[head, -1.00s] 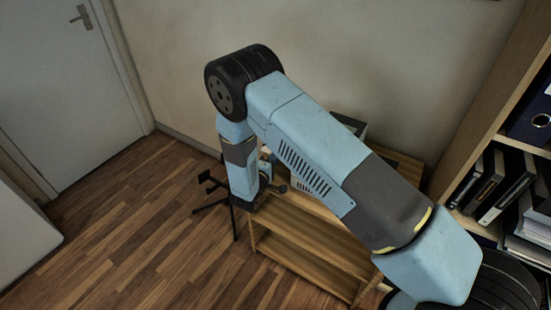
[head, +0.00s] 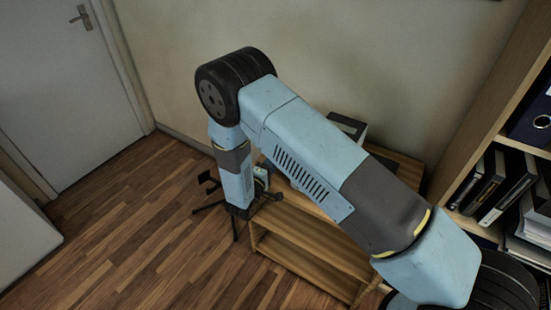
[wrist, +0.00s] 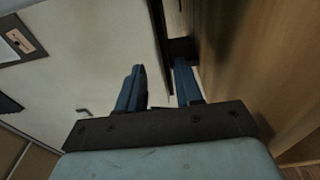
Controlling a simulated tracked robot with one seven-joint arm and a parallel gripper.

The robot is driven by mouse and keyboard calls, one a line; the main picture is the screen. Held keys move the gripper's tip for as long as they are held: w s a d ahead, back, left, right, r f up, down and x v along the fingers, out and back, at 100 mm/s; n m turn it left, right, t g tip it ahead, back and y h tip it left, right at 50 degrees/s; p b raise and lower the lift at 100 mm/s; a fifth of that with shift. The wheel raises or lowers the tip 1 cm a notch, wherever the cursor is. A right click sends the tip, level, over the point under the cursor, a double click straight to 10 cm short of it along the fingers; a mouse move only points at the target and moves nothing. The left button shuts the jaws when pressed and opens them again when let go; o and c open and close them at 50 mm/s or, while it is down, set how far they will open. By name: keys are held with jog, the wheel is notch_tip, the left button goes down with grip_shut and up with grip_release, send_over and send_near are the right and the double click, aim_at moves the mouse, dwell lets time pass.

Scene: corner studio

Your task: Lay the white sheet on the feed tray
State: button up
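My gripper (wrist: 160,68) shows in the wrist view with its two blue fingers apart and nothing clearly between them. A large pale surface (wrist: 85,75) fills the left of that view, with a small panel (wrist: 20,41) at its upper left; I cannot tell whether it is the machine with the feed tray. In the head view a grey box-like device (head: 346,125) stands at the back of the wooden cabinet, mostly hidden behind my arm. I cannot make out the white sheet or the feed tray in either view.
The low wooden cabinet (head: 300,255) stands against the wall. Black tripod-like legs (head: 234,222) stand at its left end, close to my arm's end. A tall shelf with binders (head: 507,185) is on the right. Floor (head: 120,230) is clear on the left.

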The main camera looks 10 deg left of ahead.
jog(key=v, duration=1.1)
jog(key=shift+s+d, duration=0.1)
